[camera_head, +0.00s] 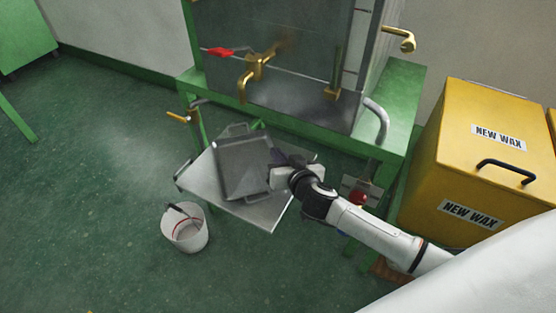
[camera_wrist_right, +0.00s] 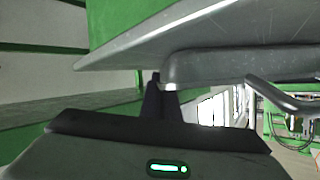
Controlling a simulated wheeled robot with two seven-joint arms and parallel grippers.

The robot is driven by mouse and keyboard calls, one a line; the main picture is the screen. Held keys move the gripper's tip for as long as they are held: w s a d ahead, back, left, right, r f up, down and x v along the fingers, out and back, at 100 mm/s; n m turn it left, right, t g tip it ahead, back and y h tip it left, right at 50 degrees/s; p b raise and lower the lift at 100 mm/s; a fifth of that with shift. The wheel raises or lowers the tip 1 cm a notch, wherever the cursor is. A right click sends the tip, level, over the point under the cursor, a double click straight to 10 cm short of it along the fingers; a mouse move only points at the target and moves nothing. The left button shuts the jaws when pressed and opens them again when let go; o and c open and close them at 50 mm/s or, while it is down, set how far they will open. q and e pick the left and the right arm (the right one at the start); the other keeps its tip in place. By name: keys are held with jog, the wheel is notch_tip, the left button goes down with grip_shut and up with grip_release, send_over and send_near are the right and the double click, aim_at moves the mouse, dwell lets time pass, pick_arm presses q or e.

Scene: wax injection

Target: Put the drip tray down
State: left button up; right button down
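The drip tray (camera_head: 243,166) is a grey, shallow rectangular pan with a handle at its far end. It lies roughly level over the metal shelf (camera_head: 263,213); I cannot tell whether it touches the shelf. My right gripper (camera_head: 278,163) is at the tray's right edge. In the right wrist view, the gripper's fingers (camera_wrist_right: 161,97) are close together at the rim of a grey metal piece (camera_wrist_right: 215,66) with a bar handle, which looks like the tray. The fingers look shut on that rim. My left gripper is out of view.
A green bench (camera_head: 407,95) with brass taps (camera_head: 248,78) stands behind and above the shelf. A white bucket (camera_head: 186,232) stands on the floor at the front left. A yellow wax box (camera_head: 440,165) is on the right.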

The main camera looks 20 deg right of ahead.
jog(key=shift+r, duration=0.1)
jog(key=c, duration=2.4)
grip_release()
jog(key=shift+c, duration=0.2)
jog(key=o, duration=0.4)
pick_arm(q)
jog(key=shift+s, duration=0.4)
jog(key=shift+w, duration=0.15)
